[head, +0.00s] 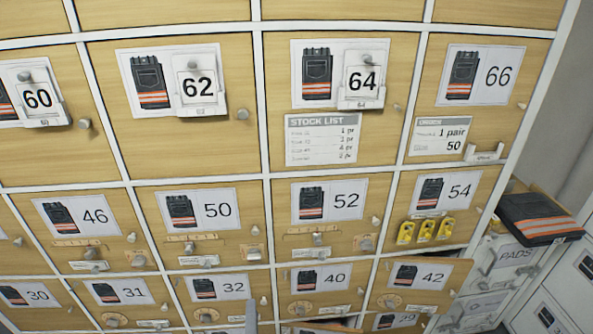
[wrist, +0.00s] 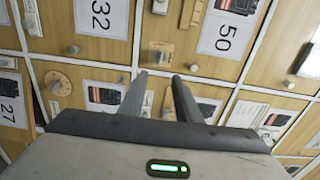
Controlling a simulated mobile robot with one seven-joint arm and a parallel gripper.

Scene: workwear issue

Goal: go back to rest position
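My gripper (wrist: 160,80) shows in the wrist view with its two dark fingers apart and nothing between them. It is open, in front of the wall of wooden lockers, with the locker labelled 50 (wrist: 226,36) above and right of the fingers and the one labelled 32 (wrist: 102,16) above left. In the head view only a small grey piece, probably part of my arm, shows at the bottom edge below locker 32 (head: 218,286). The distance from the fingertips to the lockers is hard to tell.
Door 42 (head: 420,275) appears ajar, sticking out at the lower right. Folded dark trousers with orange stripes (head: 540,218) lie on a white cabinet marked PADS (head: 516,256). Small knobs and latches project from the doors.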

